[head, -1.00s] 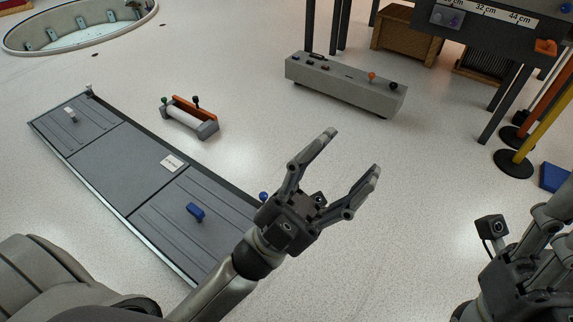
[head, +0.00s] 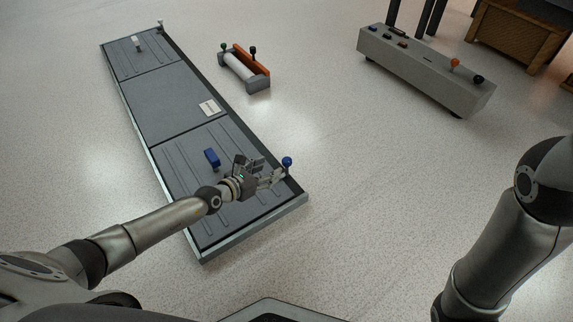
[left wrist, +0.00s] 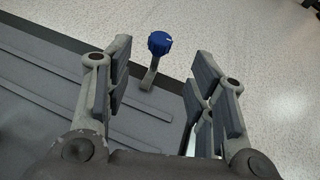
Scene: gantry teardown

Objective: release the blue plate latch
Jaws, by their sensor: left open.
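The blue plate latch is a short lever with a round blue knob (head: 287,161) at the right edge of the long grey platform (head: 255,219), by its near panel. In the left wrist view the blue knob (left wrist: 160,43) stands on a bent grey stem, upright between my open fingers and apart from both. My left gripper (head: 268,174) is open over the near panel, just left of the knob; its fingers also show in the left wrist view (left wrist: 163,70). My right arm shows at the right, but its gripper is out of view.
A blue handle (head: 212,158) stands on the near panel, close to my left gripper. A white handle (head: 137,42) is on the far panel. A roller unit (head: 243,68) and a grey control box (head: 425,71) stand on the floor beyond.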

